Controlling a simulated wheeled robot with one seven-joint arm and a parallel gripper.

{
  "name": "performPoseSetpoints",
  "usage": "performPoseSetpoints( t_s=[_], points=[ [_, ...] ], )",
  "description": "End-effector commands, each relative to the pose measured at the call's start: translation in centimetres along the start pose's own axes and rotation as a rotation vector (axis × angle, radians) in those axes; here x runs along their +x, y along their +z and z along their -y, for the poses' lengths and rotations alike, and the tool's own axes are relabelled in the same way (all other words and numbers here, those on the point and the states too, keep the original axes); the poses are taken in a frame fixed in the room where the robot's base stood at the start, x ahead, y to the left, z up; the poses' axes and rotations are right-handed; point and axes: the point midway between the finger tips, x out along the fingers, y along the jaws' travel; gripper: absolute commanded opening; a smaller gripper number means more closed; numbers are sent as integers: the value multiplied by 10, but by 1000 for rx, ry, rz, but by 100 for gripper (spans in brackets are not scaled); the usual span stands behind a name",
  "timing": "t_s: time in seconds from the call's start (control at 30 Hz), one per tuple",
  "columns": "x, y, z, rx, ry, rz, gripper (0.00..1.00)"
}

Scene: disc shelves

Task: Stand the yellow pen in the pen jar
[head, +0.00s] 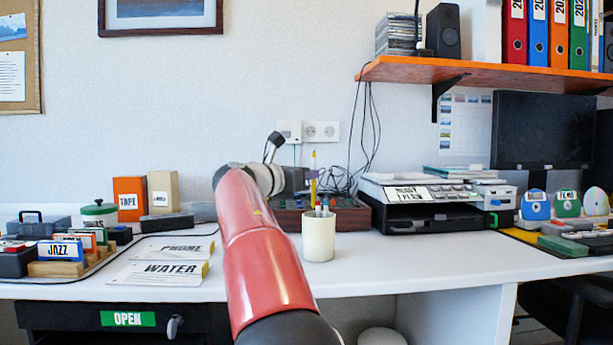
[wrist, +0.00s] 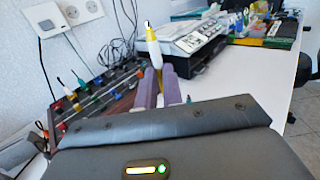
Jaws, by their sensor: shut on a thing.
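The yellow pen (head: 313,177) stands upright between the fingers of my gripper (head: 308,180) in the head view. The cream pen jar (head: 318,238) stands on the desk and holds several pens. In the head view the yellow pen lines up above the jar's rim; I cannot tell whether it is directly over it in depth. The pen's lower end is hard to make out. The jar is not visible in the wrist view.
A printer (head: 425,205) stands to the right.

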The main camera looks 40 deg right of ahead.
Motion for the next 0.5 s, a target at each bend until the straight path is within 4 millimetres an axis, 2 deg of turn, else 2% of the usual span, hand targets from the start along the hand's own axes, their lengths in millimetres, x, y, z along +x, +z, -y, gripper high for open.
performPoseSetpoints(
  t_s=[0.2,0.5],
  points=[
    [0,-20,0,0,1,0,0],
    [0,-39,0,-1,1,1,0]
  ],
)
